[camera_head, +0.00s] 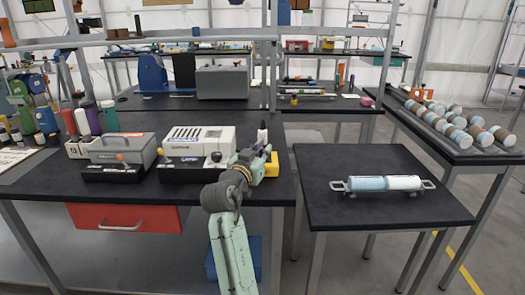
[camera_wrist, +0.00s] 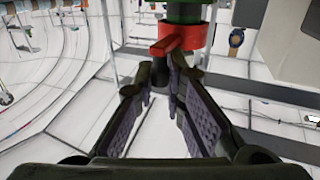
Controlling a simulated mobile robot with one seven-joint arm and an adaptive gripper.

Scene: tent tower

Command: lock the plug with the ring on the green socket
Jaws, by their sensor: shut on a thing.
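In the wrist view a green socket (camera_wrist: 185,13) hangs at the top, partly cut off. A red ring (camera_wrist: 196,36) sits around its lower part, with a red tab sticking out to the left and toward the camera. A black plug (camera_wrist: 158,74) shows just below the ring. My gripper (camera_wrist: 162,88) has its fingers on either side of the plug, tips just under the ring, and is shut on it. The contact and how far the plug sits in the socket are hidden. In the head view my gripper (camera_head: 262,161) is beside the white box, too small to show its grip.
A white box (camera_head: 198,141) and a grey box (camera_head: 122,148) stand left on the black bench. A yellow block (camera_head: 273,165) is close to my gripper. A small table (camera_head: 390,218) at right holds a blue-and-white cylinder on a rack. Its front is bare.

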